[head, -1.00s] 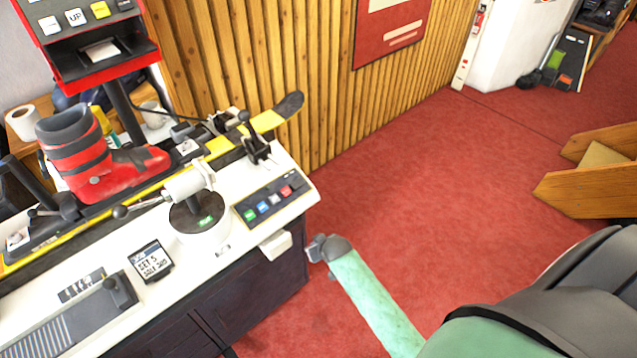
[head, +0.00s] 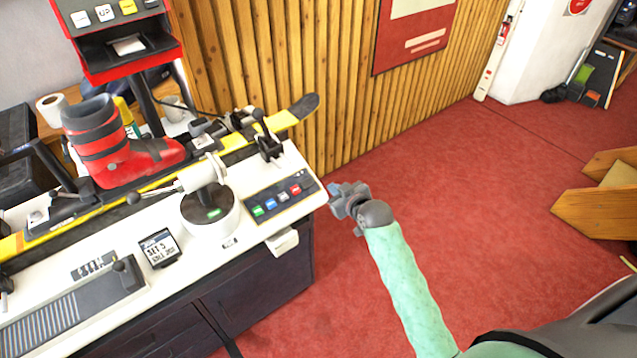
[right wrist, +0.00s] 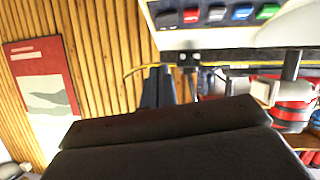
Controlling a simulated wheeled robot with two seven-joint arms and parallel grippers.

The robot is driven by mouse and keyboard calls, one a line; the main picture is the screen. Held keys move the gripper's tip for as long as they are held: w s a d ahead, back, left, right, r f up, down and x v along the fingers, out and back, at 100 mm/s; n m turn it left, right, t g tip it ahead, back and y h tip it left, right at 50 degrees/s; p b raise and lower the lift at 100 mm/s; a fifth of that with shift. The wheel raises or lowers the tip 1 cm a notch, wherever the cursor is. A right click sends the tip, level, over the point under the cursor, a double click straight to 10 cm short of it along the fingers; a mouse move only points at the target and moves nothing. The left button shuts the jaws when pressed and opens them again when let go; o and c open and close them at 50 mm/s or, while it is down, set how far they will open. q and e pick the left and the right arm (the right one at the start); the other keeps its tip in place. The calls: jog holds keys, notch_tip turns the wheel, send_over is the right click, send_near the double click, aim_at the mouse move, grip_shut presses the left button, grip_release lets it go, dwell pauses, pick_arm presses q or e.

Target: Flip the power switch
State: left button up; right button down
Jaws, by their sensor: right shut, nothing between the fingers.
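A dark control panel (head: 278,201) with a row of green, blue, grey and red buttons lies on the right end of the white bench. The red button (head: 295,189) is nearest the bench's right end. The panel also shows, turned over, at the top of the right wrist view (right wrist: 226,16). No label marks a power switch clearly, so I cannot tell which control it is. My right gripper (head: 338,194) is shut and empty, just off the bench's right end, apart from the panel. My left gripper is not in view.
A white box (head: 283,242) juts from the bench front below the panel. Red carpet (head: 440,150) lies open to the right.

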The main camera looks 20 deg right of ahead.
jog(key=p, duration=0.4)
send_near(307, 183)
jog(key=w+d+r, duration=0.1)
jog(key=w+r, duration=0.2)
jog(key=w+f+p, duration=0.1)
jog(key=w+f, duration=0.2)
jog(key=shift+f, duration=0.2)
jog(key=shift+w+f+p, duration=0.15)
jog(key=shift+f+p, duration=0.25)
jog(key=shift+f, duration=0.2)
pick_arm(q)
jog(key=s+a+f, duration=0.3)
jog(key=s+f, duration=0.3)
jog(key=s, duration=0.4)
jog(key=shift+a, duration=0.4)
